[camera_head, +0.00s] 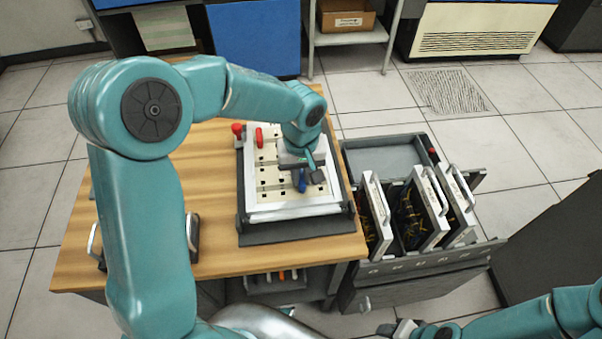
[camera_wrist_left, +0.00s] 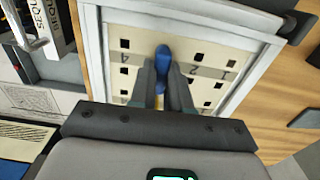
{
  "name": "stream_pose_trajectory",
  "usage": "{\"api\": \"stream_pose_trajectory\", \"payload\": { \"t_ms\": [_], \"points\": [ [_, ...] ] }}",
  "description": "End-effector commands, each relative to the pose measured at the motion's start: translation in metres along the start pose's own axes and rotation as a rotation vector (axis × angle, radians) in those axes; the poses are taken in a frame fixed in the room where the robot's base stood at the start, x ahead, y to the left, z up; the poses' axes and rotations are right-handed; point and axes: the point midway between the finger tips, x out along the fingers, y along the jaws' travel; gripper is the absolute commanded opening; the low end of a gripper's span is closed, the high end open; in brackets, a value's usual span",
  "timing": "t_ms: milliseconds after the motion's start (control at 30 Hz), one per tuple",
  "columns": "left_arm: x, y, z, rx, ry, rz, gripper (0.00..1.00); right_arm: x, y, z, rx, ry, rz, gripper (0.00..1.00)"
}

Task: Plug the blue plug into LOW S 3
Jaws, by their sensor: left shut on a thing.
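My left gripper (camera_head: 308,178) is over the right part of the cream socket panel (camera_head: 270,182). It is shut on the blue plug (camera_head: 302,186). In the left wrist view the blue plug (camera_wrist_left: 163,54) sits between the two fingers, in front of the panel (camera_wrist_left: 215,60). The numbers 1, 2 and 4 show on a grey strip; the plug and fingers cover the place between 2 and 4. Whether the plug tip touches or enters a hole is hidden. My right gripper (camera_head: 402,328) is partly seen at the bottom edge; its jaws are unclear.
Two red plugs stand at the panel's far left corner, one being the nearer red plug (camera_head: 259,138). The panel lies on a wooden table (camera_head: 200,150). To the right is an open drawer (camera_head: 385,160) with several upright card frames (camera_head: 425,205).

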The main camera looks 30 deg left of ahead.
Motion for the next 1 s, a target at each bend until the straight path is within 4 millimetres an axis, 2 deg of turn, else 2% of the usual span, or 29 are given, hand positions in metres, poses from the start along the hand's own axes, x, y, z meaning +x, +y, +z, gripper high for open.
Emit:
{"api": "stream_pose_trajectory", "payload": {
  "t_ms": [167,200,267,567,667,767,1000],
  "points": [
    [0.002,-0.001,0.001,0.001,-0.005,-0.003,0.0,0.0,0.0,0.0,0.0,0.0,0.0,0.47],
    [0.003,-0.001,0.001,0.001,-0.005,-0.003,0.27,0.001,0.0,0.0,0.0,0.0,0.0,0.47],
    [0.003,-0.001,0.001,0.001,-0.005,-0.003,0.46,0.001,0.0,0.0,0.0,0.0,0.0,0.47],
    [0.001,0.0,0.001,0.001,-0.003,-0.002,0.47,0.0,0.0,0.0,0.0,0.0,0.0,0.47],
    [-0.007,0.0,0.0,0.0,-0.001,-0.001,0.47,0.0,0.0,0.0,0.0,0.0,0.0,0.47],
    [-0.025,0.001,0.0,0.001,0.002,0.001,0.47,-0.001,0.0,0.0,0.0,0.0,0.0,0.47],
    [-0.09,0.001,0.0,0.0,0.001,0.002,0.47,-0.004,-0.002,0.0,0.0,0.0,0.0,0.47]
  ]
}}
